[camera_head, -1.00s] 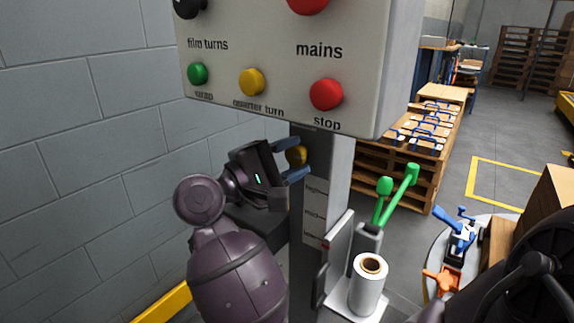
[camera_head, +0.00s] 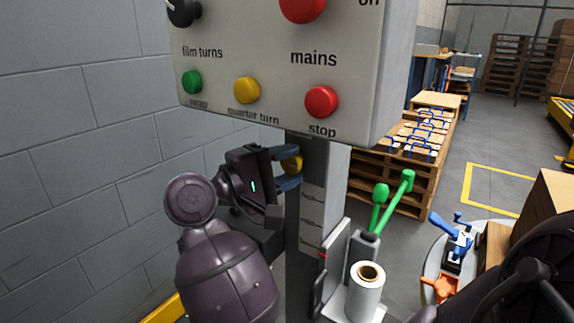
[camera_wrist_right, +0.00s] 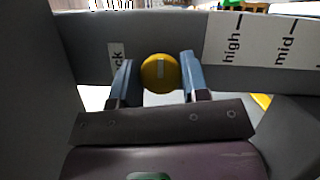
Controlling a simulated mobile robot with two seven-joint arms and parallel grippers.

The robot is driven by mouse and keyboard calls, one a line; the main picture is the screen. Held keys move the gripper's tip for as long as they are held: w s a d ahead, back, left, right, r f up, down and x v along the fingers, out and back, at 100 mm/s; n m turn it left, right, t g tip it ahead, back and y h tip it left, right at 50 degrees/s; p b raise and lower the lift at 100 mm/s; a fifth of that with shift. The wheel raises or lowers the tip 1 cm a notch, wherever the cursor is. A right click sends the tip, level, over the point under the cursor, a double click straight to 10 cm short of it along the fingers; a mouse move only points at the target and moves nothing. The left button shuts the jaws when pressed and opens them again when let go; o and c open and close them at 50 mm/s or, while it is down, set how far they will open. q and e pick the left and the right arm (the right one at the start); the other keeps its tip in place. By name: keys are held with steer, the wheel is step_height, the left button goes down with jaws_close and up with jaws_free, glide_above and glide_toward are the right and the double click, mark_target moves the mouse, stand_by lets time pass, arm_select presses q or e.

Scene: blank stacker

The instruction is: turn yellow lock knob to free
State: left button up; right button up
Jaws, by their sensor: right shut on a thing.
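The yellow lock knob (camera_head: 292,163) sits on the side of the grey post (camera_head: 313,160) under the control panel. My right gripper (camera_head: 288,167) is at the post, shut on this knob. In the right wrist view the round yellow knob (camera_wrist_right: 160,73) lies between the two blue-grey fingers (camera_wrist_right: 159,80), with a pale upright mark on its face. A label beside it shows only "ck"; the left finger hides part of that area. My left gripper is not in view.
The panel (camera_head: 280,60) above carries green, yellow and red buttons. A scale (camera_head: 312,220) reading high and mid runs down the post. A film roll (camera_head: 367,290) and green-ended levers (camera_head: 392,200) stand to the right. A block wall (camera_head: 80,150) is at left.

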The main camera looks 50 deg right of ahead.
steer(key=o, duration=0.9)
steer(key=shift+a, duration=0.15)
arm_select(q)
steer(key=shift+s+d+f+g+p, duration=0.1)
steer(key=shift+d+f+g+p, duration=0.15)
steer(key=shift+p, duration=0.2)
arm_select(e)
steer(key=v, duration=1)
steer(key=shift+a+f, duration=0.1)
steer(key=shift+a, duration=0.2)
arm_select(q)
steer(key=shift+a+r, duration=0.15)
